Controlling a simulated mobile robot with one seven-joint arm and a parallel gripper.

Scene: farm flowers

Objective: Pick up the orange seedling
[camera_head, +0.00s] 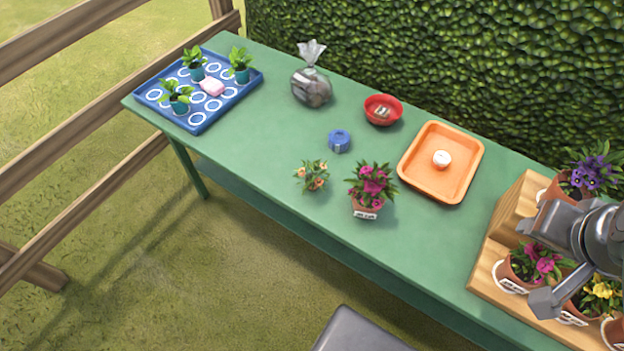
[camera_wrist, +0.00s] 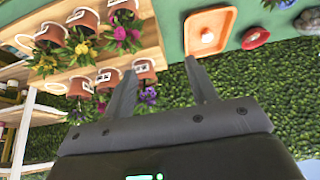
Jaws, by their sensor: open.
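The orange seedling (camera_head: 312,177) is a small green plant with orange blooms. It stands on the green table near its front edge, left of a potted pink flower (camera_head: 370,188). I cannot clearly see a pot under it. My gripper (camera_wrist: 161,68) is open, with nothing between its fingers. In the head view it is at the far right, over the wooden stand (camera_head: 497,243), well away from the seedling. The seedling is not visible in the wrist view.
The stand holds several potted flowers close to my gripper. On the table (camera_head: 270,130) are an orange tray (camera_head: 465,165) with a white item, a red bowl (camera_head: 395,117), a blue round item (camera_head: 339,141), a bag (camera_head: 311,88) and a blue seedling tray (camera_head: 193,122). A hedge stands behind.

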